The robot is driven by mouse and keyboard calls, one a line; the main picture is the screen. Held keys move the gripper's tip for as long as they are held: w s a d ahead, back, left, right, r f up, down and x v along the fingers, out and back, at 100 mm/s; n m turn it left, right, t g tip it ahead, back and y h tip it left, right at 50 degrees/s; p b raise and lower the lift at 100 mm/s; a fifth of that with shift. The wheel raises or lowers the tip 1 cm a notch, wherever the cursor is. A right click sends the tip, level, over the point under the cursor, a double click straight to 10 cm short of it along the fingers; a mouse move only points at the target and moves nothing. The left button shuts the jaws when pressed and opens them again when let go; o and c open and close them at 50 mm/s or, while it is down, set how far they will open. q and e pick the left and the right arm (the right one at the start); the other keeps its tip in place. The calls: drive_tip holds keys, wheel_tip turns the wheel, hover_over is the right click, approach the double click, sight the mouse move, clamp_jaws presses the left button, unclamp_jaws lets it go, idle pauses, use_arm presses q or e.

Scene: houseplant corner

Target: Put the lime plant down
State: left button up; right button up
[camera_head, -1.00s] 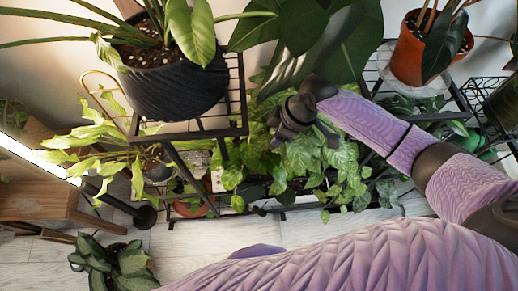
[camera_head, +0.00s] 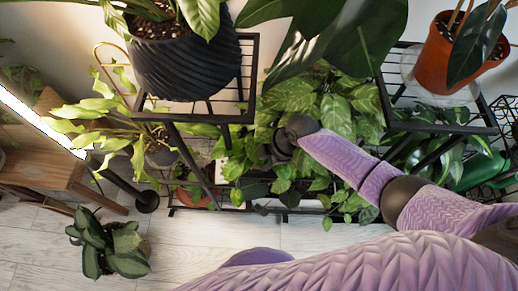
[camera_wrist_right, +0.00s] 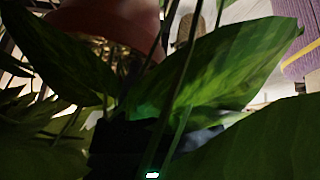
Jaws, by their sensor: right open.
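A plant with bright yellow-green leaves (camera_head: 85,128) stands on the shelf at the left; its grey pot (camera_head: 160,156) partly shows. A leafy green plant (camera_head: 345,115) with paler variegated leaves fills the middle of the stand. I cannot tell for sure which one is the lime plant. My right gripper (camera_head: 266,152) is open among the middle plant's leaves, which partly hide its fingers. In the right wrist view, large green leaves (camera_wrist_right: 220,65) crowd around the dark gripper, and a terracotta pot (camera_wrist_right: 110,20) shows behind them. My left gripper is not in view.
A dark ribbed pot (camera_head: 185,60) stands on the upper left wire shelf, and an orange pot (camera_head: 450,55) on the right one. A black lamp base (camera_head: 147,201) and a small potted plant (camera_head: 108,245) stand on the pale floor (camera_head: 200,240), which has open room in front.

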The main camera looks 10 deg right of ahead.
clamp_jaws()
idle(0.4)
idle(0.4)
idle(0.5)
